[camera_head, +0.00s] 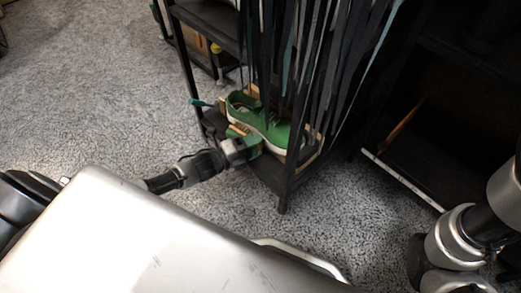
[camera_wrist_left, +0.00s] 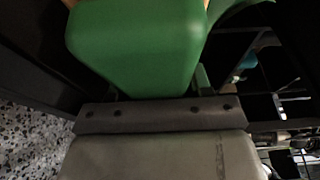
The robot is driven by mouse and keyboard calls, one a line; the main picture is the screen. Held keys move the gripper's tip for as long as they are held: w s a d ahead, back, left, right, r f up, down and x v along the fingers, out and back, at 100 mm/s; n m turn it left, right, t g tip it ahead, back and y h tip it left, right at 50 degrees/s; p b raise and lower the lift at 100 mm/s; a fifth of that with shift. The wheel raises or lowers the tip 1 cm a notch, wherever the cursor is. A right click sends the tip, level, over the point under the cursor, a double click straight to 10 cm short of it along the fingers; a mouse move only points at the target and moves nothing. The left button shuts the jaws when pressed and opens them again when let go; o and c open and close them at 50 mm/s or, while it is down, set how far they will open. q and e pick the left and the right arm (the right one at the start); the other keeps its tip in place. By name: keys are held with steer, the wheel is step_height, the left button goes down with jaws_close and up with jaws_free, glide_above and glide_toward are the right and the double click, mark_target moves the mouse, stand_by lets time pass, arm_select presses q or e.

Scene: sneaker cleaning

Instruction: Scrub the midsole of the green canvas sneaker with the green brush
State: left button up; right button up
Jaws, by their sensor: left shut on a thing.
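The green canvas sneaker (camera_head: 270,125) with a white midsole rests on a low shelf of the dark rack in the head view. My left gripper (camera_head: 245,150) is at the sneaker's near side, shut on the green brush (camera_head: 254,144). The brush's tan bristles (camera_head: 238,130) show close beside the sneaker; I cannot tell whether they touch the midsole. In the left wrist view the green brush body (camera_wrist_left: 140,45) fills the upper middle, in front of the gripper. My right gripper is not in view.
A teal-ended item (camera_head: 200,102) sticks out left of the shelf. Speckled grey floor (camera_head: 100,90) is open at left.

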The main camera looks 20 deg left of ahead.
mark_target(231, 127)
arm_select(q)
steer(key=shift+w+a+r, duration=0.1)
steer(key=shift+w+a, duration=0.2)
steer(key=shift+a, duration=0.35)
steer(key=shift+w+a+r, duration=0.1)
steer(key=shift+w+a, duration=0.2)
steer(key=shift+a, duration=0.35)
steer(key=shift+w+a+b, duration=0.3)
steer(key=shift+a+b, duration=0.15)
steer(key=shift+a, duration=0.4)
steer(key=shift+w+a+b, duration=0.25)
steer(key=shift+a+b, duration=0.15)
steer(key=shift+a, duration=0.45)
steer(key=shift+w+a+f+b, duration=0.1)
steer(key=shift+w+a+b, duration=0.15)
steer(key=shift+a, duration=0.35)
steer(key=shift+w+a+b, duration=0.15)
steer(key=shift+a+b, duration=0.15)
steer(key=shift+a, duration=0.25)
steer(key=shift+w+a+f+b, duration=0.1)
steer(key=shift+w+a+b, duration=0.15)
steer(key=shift+a, duration=0.35)
steer(key=shift+r, duration=0.1)
steer(key=shift+s, duration=0.1)
